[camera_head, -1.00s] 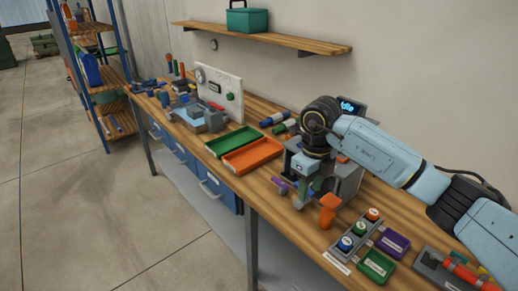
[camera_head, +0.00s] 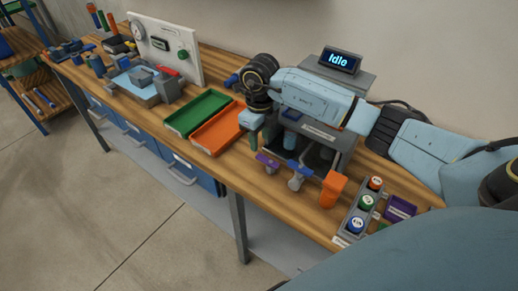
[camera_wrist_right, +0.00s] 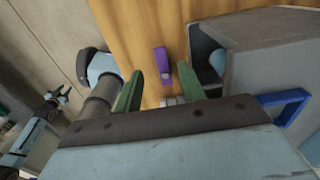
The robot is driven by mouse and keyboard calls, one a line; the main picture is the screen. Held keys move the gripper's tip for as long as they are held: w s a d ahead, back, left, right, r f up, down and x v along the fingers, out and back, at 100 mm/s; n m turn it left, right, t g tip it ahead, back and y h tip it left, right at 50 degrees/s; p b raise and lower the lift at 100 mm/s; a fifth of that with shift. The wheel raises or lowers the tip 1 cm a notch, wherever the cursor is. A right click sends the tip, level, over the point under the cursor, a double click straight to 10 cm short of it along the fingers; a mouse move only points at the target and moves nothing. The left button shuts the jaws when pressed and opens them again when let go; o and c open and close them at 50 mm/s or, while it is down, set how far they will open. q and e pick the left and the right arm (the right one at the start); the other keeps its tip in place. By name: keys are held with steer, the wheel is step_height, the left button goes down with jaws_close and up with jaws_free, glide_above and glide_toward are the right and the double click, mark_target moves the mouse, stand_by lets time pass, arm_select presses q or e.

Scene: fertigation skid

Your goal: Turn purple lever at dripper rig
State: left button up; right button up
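The dripper rig (camera_head: 322,133) is a grey box unit on the wooden bench, with a display on top reading "Idle". The small purple lever (camera_head: 267,160) sticks out low at its left front. In the right wrist view the purple lever (camera_wrist_right: 162,62) lies against the wood, in line with the gap between my green fingers. My right gripper (camera_head: 255,142) is just left of the rig, above and behind the lever. It is open and empty in the right wrist view (camera_wrist_right: 160,82); contact with the lever cannot be made out.
A blue lever (camera_head: 293,168) is right of the purple one, then an orange part (camera_head: 332,188). A button box (camera_head: 346,230) stands further right. Green (camera_head: 197,112) and orange (camera_head: 218,128) trays lie to the left. My right forearm crosses in front of the rig's upper part.

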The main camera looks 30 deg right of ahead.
mark_target(258, 157)
step_height(258, 157, down, 5)
steer(key=shift+f, duration=0.1)
steer(key=shift+w+f, duration=0.1)
steer(key=shift+f, duration=0.25)
arm_select(q)
steer(key=shift+w, duration=1.1)
steer(key=shift+s, duration=0.2)
arm_select(e)
steer(key=shift+c, duration=0.4)
jaws_close()
steer(key=shift+a+n+b, duration=0.25)
steer(key=shift+n+b, duration=0.25)
steer(key=shift+n, duration=0.4)
steer(key=shift+s+a+n+b, duration=0.35)
steer(key=shift+n+b, duration=0.1)
steer(key=shift+n, duration=0.55)
arm_select(q)
steer(key=shift+s+f, duration=0.15)
steer(key=shift+f, duration=0.7)
